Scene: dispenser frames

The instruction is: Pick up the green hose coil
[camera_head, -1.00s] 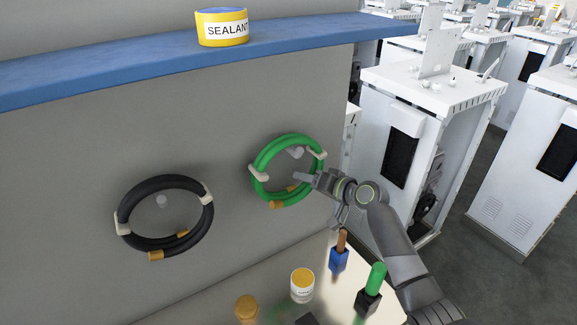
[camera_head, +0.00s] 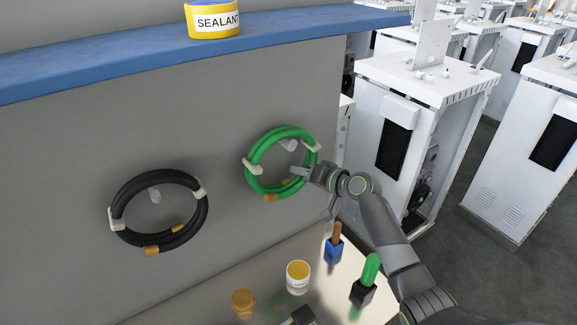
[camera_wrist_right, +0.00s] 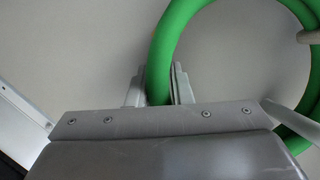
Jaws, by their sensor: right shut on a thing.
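The green hose coil (camera_head: 254,152) is a ring with pale ties and brass-coloured ends, up against the grey wall around a light peg (camera_head: 288,145). My right gripper (camera_head: 300,174) is at the coil's right side. In the right wrist view, the fingers of my right gripper (camera_wrist_right: 158,88) stand on either side of the green hose (camera_wrist_right: 166,45) and are shut on it. The peg also shows at the right of the wrist view (camera_wrist_right: 283,115). My left gripper is not in view.
A black hose coil (camera_head: 118,205) hangs on the wall to the left. A yellow sealant tub (camera_head: 214,22) stands on the blue shelf (camera_head: 90,70). Below are a yellow-topped cup (camera_head: 298,277), a blue-handled brush (camera_head: 334,247) and a green-handled tool (camera_head: 370,270). White cabinets (camera_head: 420,75) stand at right.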

